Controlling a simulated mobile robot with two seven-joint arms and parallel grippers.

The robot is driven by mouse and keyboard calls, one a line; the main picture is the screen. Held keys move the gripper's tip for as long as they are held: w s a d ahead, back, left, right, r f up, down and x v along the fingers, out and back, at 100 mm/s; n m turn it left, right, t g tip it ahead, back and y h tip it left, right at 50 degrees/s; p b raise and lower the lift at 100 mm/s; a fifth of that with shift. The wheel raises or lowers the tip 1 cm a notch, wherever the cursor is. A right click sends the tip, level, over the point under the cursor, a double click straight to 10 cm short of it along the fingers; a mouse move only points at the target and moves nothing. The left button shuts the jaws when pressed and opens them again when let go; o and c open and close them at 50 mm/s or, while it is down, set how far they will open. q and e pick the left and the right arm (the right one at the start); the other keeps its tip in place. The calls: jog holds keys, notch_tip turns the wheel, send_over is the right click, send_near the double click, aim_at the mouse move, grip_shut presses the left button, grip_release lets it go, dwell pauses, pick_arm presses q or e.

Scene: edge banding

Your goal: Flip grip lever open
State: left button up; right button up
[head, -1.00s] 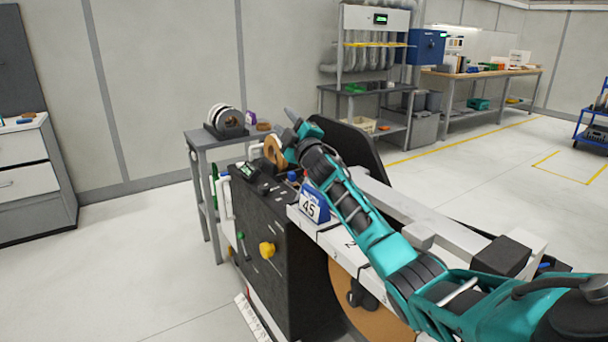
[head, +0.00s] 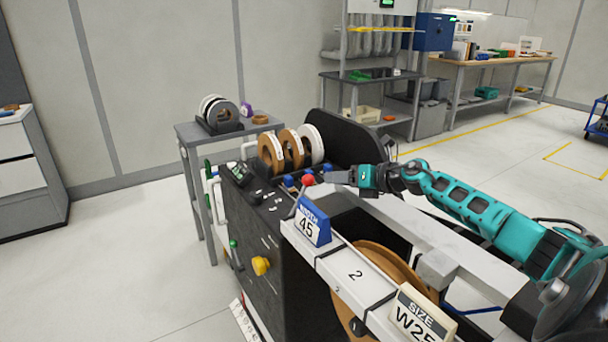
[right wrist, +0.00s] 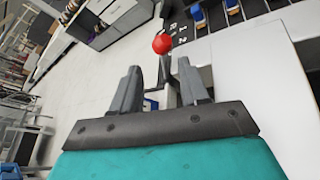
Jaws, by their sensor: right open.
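The grip lever (head: 308,180) has a red ball knob and stands up at the front of the black and white edge banding machine, behind the blue "45" width sign. My right gripper (head: 332,178) is just to the right of the knob and points at it. In the right wrist view the red knob (right wrist: 161,44) shows just beyond the two fingertips of the gripper (right wrist: 158,66), roughly in line with the gap between them. The fingers are apart and empty. My left gripper is not in view.
The blue "45" sign (head: 312,222) stands close in front of the lever. Several tape rolls (head: 293,148) sit behind it on the machine. A cream "W25" sign (head: 420,318) stands on the white rail at the front. A grey side table (head: 188,132) is at the left.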

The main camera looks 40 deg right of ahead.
aim_at(308, 182)
jog(key=b+x, duration=0.2)
jog(key=x, duration=0.1)
jog(key=b+x, duration=0.2)
jog(key=x, duration=0.2)
jog(key=b+x, duration=0.2)
jog(key=x, duration=0.2)
jog(key=shift+s+d+f, duration=0.1)
jog(key=shift+s+f, duration=0.05)
jog(key=shift+f, duration=0.2)
jog(key=shift+b+x, duration=0.6)
jog(key=shift+x, duration=0.2)
jog(key=shift+r, duration=0.1)
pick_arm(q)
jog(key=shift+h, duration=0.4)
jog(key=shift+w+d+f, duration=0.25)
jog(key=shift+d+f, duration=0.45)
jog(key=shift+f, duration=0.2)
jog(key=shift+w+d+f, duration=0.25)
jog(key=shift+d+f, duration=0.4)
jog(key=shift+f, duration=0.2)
pick_arm(e)
grip_shut()
